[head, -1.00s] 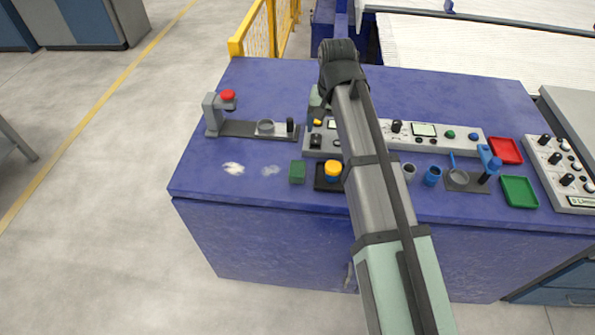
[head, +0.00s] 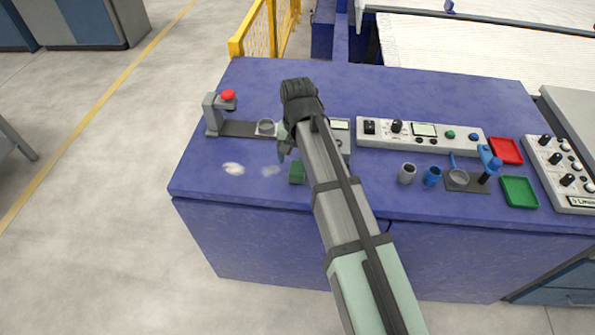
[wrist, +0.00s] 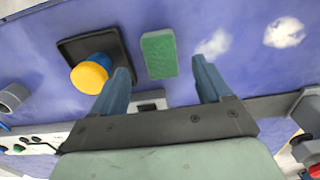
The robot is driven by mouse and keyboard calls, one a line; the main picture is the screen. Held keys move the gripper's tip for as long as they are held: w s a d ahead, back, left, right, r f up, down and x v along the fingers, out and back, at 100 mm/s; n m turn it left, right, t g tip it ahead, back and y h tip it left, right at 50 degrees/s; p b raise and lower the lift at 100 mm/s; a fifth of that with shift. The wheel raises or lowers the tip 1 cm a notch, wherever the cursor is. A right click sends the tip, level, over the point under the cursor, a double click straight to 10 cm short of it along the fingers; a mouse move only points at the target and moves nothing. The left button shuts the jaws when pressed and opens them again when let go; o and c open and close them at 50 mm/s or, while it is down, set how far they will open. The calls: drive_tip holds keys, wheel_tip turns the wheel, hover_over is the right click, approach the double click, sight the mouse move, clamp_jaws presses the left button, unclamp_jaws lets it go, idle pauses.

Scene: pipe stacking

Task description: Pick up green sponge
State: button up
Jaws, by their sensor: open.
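The green sponge (head: 297,172) is a small block lying near the front edge of the blue bench, just left of my arm in the head view. In the wrist view the sponge (wrist: 158,54) lies on the blue surface beyond my fingertips and between their lines, with nothing touching it. My gripper (wrist: 163,75) is open and empty, its two blue-grey fingers spread apart. In the head view my gripper (head: 283,152) is partly hidden by my wrist and hangs just behind the sponge, to its left.
A yellow knob on a black tray (wrist: 90,75) stands close beside the sponge. A grey stand with a red top (head: 228,96) is at back left. Cups (head: 407,174), control boxes and red and green trays (head: 519,191) are right.

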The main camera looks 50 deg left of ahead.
sight(297, 169)
drive_tip(key=shift+f, duration=2.95)
drive_tip(key=shift+c, duration=0.2)
drive_tip(key=c, duration=1)
drive_tip(key=shift+r, duration=0.1)
wheel_tip(297, 169, up, 10)
drive_tip(key=shift+f, duration=0.1)
